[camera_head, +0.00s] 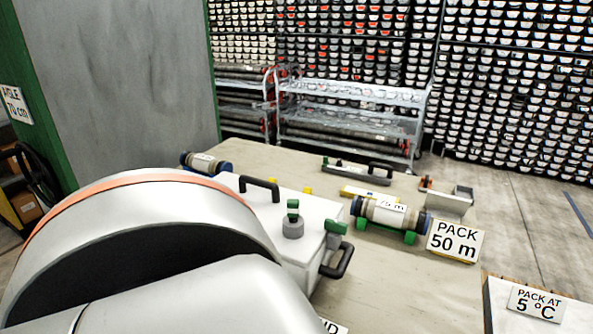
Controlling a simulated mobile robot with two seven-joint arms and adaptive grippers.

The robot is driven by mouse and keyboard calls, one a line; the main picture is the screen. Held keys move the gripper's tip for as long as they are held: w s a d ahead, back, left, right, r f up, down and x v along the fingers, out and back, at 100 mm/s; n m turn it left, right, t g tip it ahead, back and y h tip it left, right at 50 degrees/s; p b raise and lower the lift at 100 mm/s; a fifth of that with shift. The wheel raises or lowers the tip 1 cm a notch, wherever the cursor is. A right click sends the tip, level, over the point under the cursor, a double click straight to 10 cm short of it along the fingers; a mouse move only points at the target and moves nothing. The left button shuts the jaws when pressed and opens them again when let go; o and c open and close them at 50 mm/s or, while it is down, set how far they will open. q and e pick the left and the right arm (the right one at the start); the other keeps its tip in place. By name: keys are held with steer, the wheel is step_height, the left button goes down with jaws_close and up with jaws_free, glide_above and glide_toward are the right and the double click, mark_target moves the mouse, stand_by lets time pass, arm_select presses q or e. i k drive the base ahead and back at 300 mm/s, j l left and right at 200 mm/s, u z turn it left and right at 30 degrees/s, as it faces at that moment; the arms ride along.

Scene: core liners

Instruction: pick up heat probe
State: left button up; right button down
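I cannot tell for sure which thing is the heat probe. A dark long tool with a raised handle (358,172) lies near the back edge of the table. A short grey cylinder with a green top (293,225) stands on a white box (315,215) with black handles. A large white and grey link of my own arm fills the lower left and hides the near left part of the table. Neither of my grippers is in view.
A core tube marked 75 m (388,214) rests on green supports behind a "PACK 50 m" sign (454,242). Another tube (203,163) lies at the back left. A metal bracket (450,201) stands right of the tube. The table's front middle (400,295) is clear.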

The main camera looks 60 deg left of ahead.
mark_target(293, 205)
steer(key=k+u, duration=0.1)
steer(key=u, duration=0.35)
steer(key=k+u, duration=0.1)
steer(key=u, duration=0.8)
steer(key=i+l+u, duration=0.1)
steer(key=u, duration=0.35)
steer(key=i+l+u, duration=0.1)
steer(key=u, duration=0.3)
steer(key=i+l, duration=0.1)
steer(key=l, duration=0.2)
steer(key=z, duration=0.4)
steer(key=k+z, duration=0.1)
steer(key=z, duration=0.75)
steer(key=k+z, duration=0.1)
steer(key=z, duration=0.3)
steer(key=l+z, duration=0.1)
steer(key=z, duration=0.75)
steer(key=u, duration=2.2)
